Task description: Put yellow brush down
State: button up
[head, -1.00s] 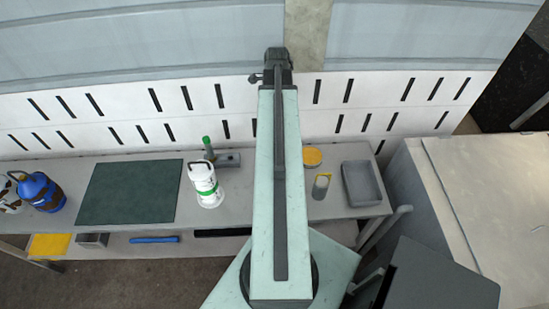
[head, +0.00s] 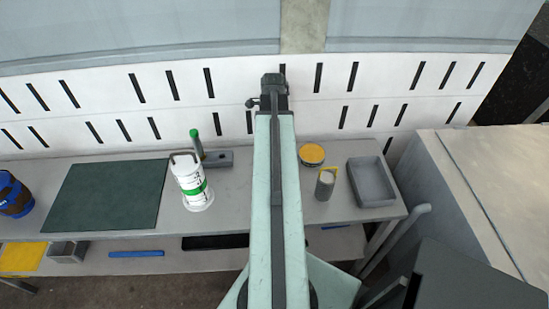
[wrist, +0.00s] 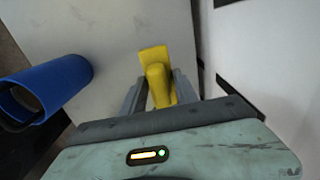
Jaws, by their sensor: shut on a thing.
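In the wrist view my gripper (wrist: 157,90) is shut on the yellow brush (wrist: 155,68). Its two grey fingers lie on either side of the brush, and the brush's wider end points away from the wrist. A plain grey surface lies beyond the brush; I cannot tell whether the brush touches it. In the head view my arm runs up the middle of the picture, and I cannot make out the gripper or the brush there.
A blue cylinder (wrist: 45,90) is left of the gripper. The bench (head: 235,205) holds a dark green mat (head: 105,195), white canister (head: 188,180), green-topped item (head: 195,146), yellow-topped tin (head: 311,154), grey cup (head: 325,187) and grey tray (head: 372,182). A slotted white wall (head: 230,90) stands behind.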

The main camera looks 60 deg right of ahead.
notch_tip(320, 180, down, 6)
jog(key=b, duration=0.4)
jog(key=shift+r, duration=0.25)
jog(key=shift+f, duration=0.2)
jog(key=o, duration=1.2)
notch_tip(320, 180, up, 12)
jog(key=p, duration=1.2)
jog(key=shift+r, duration=0.2)
